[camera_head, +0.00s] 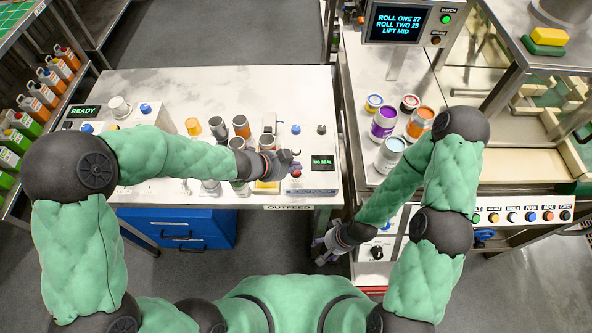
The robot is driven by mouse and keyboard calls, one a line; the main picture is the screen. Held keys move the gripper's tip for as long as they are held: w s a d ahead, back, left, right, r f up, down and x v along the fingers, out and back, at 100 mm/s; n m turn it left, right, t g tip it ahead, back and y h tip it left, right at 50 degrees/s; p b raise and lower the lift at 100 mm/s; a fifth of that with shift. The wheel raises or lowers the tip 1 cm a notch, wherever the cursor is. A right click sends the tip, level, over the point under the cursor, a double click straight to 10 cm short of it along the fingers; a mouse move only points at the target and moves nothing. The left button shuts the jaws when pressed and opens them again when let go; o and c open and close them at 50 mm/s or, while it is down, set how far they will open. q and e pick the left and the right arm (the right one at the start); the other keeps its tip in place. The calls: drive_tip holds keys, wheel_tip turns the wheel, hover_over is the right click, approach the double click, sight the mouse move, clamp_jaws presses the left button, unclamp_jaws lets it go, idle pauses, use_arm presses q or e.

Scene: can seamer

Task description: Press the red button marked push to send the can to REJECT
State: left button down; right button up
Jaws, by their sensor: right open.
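A small red button (296,173) sits on the white box at the right end of the left bench, below a dark display (322,162) that reads "NO SEAL". Any mark on this button is too small to read. My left gripper (291,161) is right at the button, its fingertips just above it in the picture; I cannot tell whether they touch, or whether the jaws are open or shut. My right gripper (325,250) is open and low between the two benches, with nothing visible in it. Several cans, including a dark one (241,127), stand behind my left forearm.
A button panel (522,216) with several coloured buttons is on the right bench front. Open cans, one purple (384,122), stand on that bench below a screen (397,22). Blue drawers (178,228) are under the left bench.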

sight(294, 173)
use_arm(q)
drive_tip(key=shift+f, duration=0.1)
idle(0.7)
drive_tip(key=shift+f+b, duration=0.35)
drive_tip(key=shift+f+b, duration=0.3)
drive_tip(key=shift+f, duration=0.1)
idle(0.7)
drive_tip(key=shift+r, duration=0.1)
drive_tip(key=shift+r+p, duration=0.75)
drive_tip(key=shift+p, duration=0.1)
drive_tip(key=shift+r, duration=0.1)
wheel_tip(294, 173, up, 5)
drive_tip(key=p, duration=0.5)
